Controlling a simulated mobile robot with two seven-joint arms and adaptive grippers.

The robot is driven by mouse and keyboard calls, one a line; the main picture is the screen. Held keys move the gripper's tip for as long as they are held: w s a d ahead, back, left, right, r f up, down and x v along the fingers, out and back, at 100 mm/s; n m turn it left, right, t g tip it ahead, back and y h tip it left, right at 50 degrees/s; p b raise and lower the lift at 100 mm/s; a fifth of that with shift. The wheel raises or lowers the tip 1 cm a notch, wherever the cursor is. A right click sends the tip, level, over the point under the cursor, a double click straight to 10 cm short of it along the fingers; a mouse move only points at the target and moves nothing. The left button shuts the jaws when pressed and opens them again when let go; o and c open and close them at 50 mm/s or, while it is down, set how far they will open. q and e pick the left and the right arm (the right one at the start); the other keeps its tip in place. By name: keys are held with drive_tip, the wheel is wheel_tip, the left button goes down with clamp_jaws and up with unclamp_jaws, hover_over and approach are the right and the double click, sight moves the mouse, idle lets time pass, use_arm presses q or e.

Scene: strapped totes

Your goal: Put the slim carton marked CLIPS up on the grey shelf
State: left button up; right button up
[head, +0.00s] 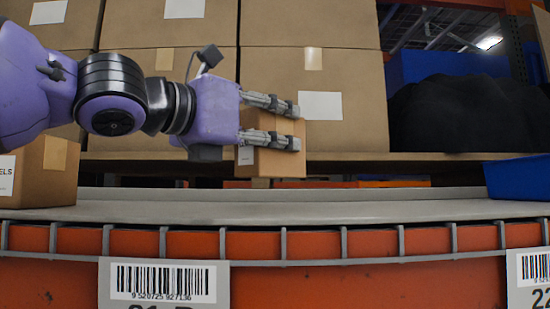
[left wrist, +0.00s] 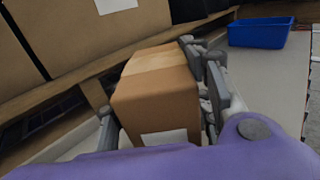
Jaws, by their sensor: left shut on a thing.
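My left gripper (head: 296,126) comes in from the left and is shut on a small brown carton (head: 280,163). The carton has a white label on its near side, too small to read, so I cannot tell whether it says CLIPS. In the left wrist view the carton (left wrist: 155,92) sits between the fingers, with a paler tape strip over its top. The grey shelf (head: 330,208) runs across the head view. The carton shows over its back part, and I cannot tell whether it touches the surface. My right gripper is not in view.
Another carton (head: 58,190), its label ending in "ELS", stands at the far left. A blue bin (head: 517,178) is at the right end of the shelf. Large stacked boxes (head: 340,75) fill the back. A wire lip (head: 343,243) edges the shelf front. The shelf's middle is clear.

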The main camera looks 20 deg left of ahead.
sight(275, 160)
use_arm(q)
drive_tip(key=shift+w+f, duration=0.3)
drive_tip(key=shift+f, duration=0.15)
drive_tip(key=shift+w+d+f, duration=0.15)
drive_tip(key=shift+w+f, duration=0.15)
drive_tip(key=shift+f, duration=0.05)
drive_tip(key=f, duration=0.1)
drive_tip(key=f+b, duration=0.1)
drive_tip(key=shift+w+d+f, duration=0.2)
drive_tip(key=shift+f, duration=0.1)
drive_tip(key=shift+s+f+b, duration=0.1)
drive_tip(key=shift+f+b, duration=0.2)
drive_tip(key=shift+b, duration=0.05)
drive_tip(key=shift+a, duration=0.2)
drive_tip(key=shift+s+d+r, duration=0.1)
drive_tip(key=shift+s, duration=0.05)
drive_tip(key=o, duration=1.4)
drive_tip(key=shift+f, duration=0.2)
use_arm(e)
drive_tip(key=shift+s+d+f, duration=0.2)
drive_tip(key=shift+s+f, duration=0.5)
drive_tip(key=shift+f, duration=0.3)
use_arm(q)
drive_tip(key=shift+o, duration=0.2)
